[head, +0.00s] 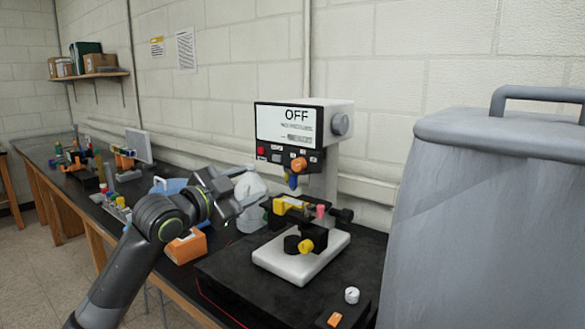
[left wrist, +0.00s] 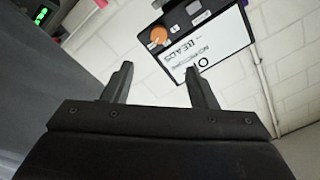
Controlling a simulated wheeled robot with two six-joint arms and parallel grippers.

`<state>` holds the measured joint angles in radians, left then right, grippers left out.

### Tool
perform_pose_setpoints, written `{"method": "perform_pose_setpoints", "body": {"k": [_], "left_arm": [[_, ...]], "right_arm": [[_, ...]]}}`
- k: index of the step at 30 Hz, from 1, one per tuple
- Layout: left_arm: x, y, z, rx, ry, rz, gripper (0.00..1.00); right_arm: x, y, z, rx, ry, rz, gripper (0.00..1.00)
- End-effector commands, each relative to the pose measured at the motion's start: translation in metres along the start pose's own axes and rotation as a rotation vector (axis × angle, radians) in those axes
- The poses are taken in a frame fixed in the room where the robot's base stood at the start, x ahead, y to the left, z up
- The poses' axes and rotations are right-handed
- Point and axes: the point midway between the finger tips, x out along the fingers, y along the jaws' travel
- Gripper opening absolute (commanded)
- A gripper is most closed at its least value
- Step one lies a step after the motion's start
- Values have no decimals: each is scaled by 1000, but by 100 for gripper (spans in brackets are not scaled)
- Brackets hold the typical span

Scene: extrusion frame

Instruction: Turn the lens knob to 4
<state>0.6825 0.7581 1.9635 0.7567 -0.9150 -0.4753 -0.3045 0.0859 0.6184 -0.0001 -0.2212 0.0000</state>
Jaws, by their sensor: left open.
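A microscope-like device (head: 321,140) stands on the bench with a screen reading OFF. An orange knob (head: 299,164) sits on the panel under the screen, with small labels around it too small to read. The orange knob also shows in the left wrist view (left wrist: 158,36), past the fingertips. I cannot read which knob is marked as the lens knob. My left gripper (head: 226,203) is open and empty, left of the device and apart from the knob. Its two spread fingers show in the left wrist view (left wrist: 157,88). My right gripper is not in view.
A white stage base (head: 305,264) with yellow and black parts stands below the panel. A white knob (head: 352,295) and an orange switch (head: 334,320) are at front right. A large grey container (head: 480,220) blocks the right. An orange box (head: 186,247) sits left, behind my arm.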

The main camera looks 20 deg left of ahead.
Motion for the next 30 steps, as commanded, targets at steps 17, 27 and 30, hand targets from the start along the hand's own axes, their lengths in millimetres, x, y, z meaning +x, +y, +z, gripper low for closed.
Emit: {"method": "perform_pose_setpoints", "body": {"k": [17,27,30], "left_arm": [[96,-1,-3,-6,-1,2,52],[142,0,-2,-4,-1,2,52],[150,0,-1,-4,-2,2,52]], "right_arm": [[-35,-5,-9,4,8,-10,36],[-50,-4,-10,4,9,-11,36],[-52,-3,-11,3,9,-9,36]]}}
